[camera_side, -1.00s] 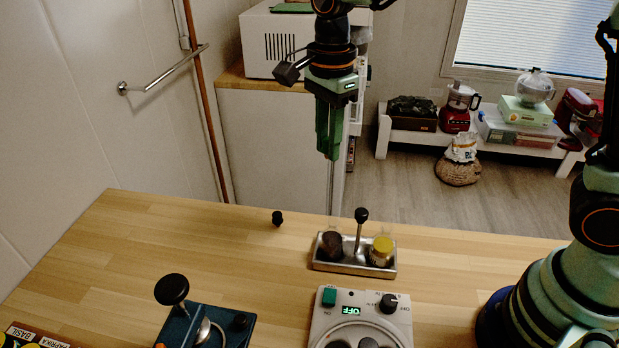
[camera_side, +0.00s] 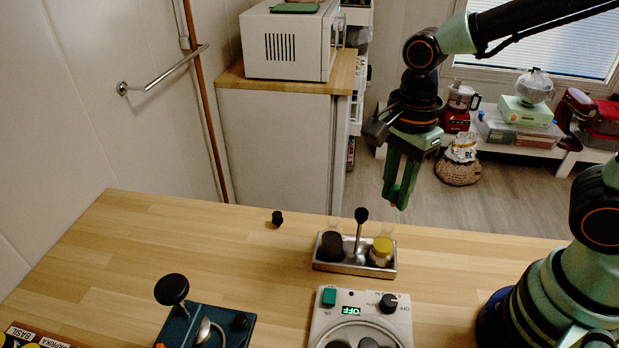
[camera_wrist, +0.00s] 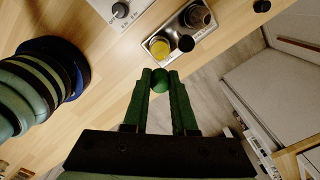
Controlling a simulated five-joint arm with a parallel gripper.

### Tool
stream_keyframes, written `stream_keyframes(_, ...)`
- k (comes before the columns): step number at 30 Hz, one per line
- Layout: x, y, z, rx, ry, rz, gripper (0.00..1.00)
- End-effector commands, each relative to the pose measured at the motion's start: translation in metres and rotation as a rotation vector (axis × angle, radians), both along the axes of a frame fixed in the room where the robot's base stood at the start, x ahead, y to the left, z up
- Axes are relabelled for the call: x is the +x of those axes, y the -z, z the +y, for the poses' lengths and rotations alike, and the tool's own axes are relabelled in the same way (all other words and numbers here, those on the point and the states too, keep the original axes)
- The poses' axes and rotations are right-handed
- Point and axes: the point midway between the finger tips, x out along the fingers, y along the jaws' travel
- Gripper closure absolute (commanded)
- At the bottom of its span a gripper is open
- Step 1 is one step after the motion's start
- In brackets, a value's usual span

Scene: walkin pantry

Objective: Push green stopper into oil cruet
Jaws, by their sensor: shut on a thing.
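My gripper (camera_side: 396,200) hangs in the air above and beyond the metal caddy (camera_side: 340,267), its fingers pointing down. In the wrist view the fingertips (camera_wrist: 160,78) are closed on the round green stopper (camera_wrist: 159,85); in the side view the fingers mostly hide it. The caddy holds a cruet with yellow contents (camera_side: 381,254), which looks like the oil cruet, on the right. A dark cruet (camera_side: 331,246) stands on the left. Both also show in the wrist view, yellow (camera_wrist: 159,47) and dark (camera_wrist: 198,17). The stopper is apart from both.
The caddy's upright black-knobbed handle (camera_side: 361,215) stands between the cruets. A small black stopper-like piece (camera_side: 277,218) lies on the wooden table to the left. A white device with a green display (camera_side: 352,311) and a blue base with a black knob (camera_side: 173,289) sit in front.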

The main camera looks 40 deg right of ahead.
Motion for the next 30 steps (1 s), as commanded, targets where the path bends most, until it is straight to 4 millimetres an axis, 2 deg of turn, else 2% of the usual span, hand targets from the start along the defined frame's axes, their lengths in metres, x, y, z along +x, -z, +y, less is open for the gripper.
stream_keyframes(9, 0.0, 0.029, 0.0, -0.001, 0.0, 0.004, 1.0)
stream_keyframes(15, 0.0, 0.04, 0.0, 0.0, 0.0, 0.001, 1.0)
stream_keyframes(30, 0.0, 0.044, 0.0, 0.0, 0.0, 0.0, 1.0)
